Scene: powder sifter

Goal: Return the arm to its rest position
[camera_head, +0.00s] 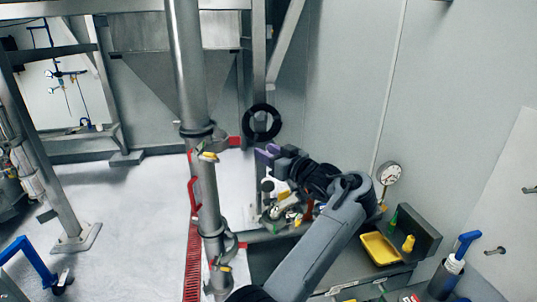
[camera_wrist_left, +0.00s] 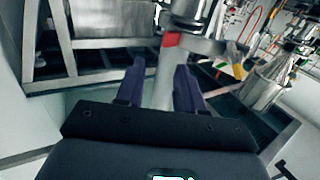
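My left arm (camera_head: 322,240) reaches in from the bottom of the head view and bends at an elbow near the pressure gauge. My left gripper (camera_head: 266,154) has dark purple fingers and points left toward the steel pipe. In the left wrist view the fingers (camera_wrist_left: 160,75) stand apart with nothing gripped between them. A grey vertical pipe (camera_wrist_left: 163,88) shows through the gap, beyond the fingers. My right gripper is not in view.
The tall steel pipe (camera_head: 187,75) with clamps and red handles stands left of the gripper. A metal fitting cluster (camera_head: 283,210) lies below it. The pressure gauge (camera_head: 389,173) and yellow tray (camera_head: 379,249) are to the right. The white floor (camera_head: 120,210) at left is mostly clear.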

